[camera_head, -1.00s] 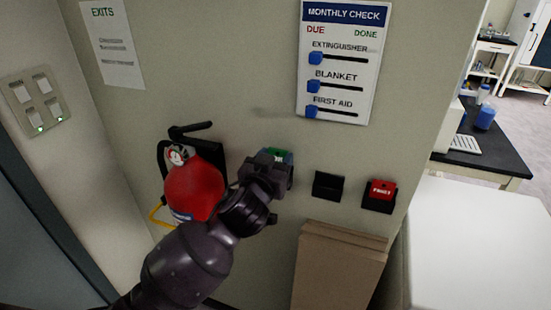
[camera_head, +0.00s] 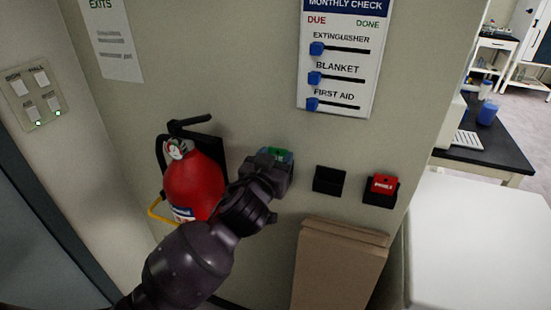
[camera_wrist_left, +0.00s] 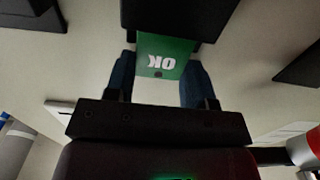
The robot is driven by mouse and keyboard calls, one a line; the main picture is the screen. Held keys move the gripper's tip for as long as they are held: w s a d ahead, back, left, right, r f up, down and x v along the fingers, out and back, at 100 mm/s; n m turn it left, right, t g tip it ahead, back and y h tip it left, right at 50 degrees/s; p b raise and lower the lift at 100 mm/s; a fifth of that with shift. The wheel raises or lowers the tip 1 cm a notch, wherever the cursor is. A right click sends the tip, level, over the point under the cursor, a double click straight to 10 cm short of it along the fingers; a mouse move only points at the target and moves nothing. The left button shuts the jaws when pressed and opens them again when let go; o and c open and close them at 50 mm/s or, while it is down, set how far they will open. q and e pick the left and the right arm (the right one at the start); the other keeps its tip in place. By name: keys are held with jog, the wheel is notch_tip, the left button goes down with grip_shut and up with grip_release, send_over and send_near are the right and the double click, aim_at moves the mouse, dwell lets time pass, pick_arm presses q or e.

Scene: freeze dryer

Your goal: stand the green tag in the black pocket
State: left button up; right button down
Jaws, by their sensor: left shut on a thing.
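The green tag (camera_wrist_left: 168,56) reads OK, upside down in the left wrist view. It sits between the two blue finger pads of my left gripper (camera_wrist_left: 158,80), which is shut on it. A black pocket (camera_wrist_left: 180,15) meets the tag's far edge; I cannot tell whether the tag is inside it or just at its mouth. In the head view my left gripper (camera_head: 277,160) is at the wall, the tag's green (camera_head: 288,156) barely shows, and this pocket is hidden. An empty black pocket (camera_head: 329,180) is to the right. My right gripper is not in view.
A red tag (camera_head: 383,184) stands in another black pocket (camera_head: 380,198) farther right. A red fire extinguisher (camera_head: 188,185) hangs left of my gripper, close to my arm. Brown boards (camera_head: 338,265) lean below the pockets. A checklist sign (camera_head: 340,55) is above.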

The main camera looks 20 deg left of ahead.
pick_arm(q)
jog(key=shift+f, duration=0.15)
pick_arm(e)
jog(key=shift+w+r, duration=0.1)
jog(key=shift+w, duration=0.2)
pick_arm(q)
jog(key=shift+f, duration=0.3)
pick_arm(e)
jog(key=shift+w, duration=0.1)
pick_arm(q)
jog(key=o, duration=0.9)
jog(key=shift+o, duration=0.3)
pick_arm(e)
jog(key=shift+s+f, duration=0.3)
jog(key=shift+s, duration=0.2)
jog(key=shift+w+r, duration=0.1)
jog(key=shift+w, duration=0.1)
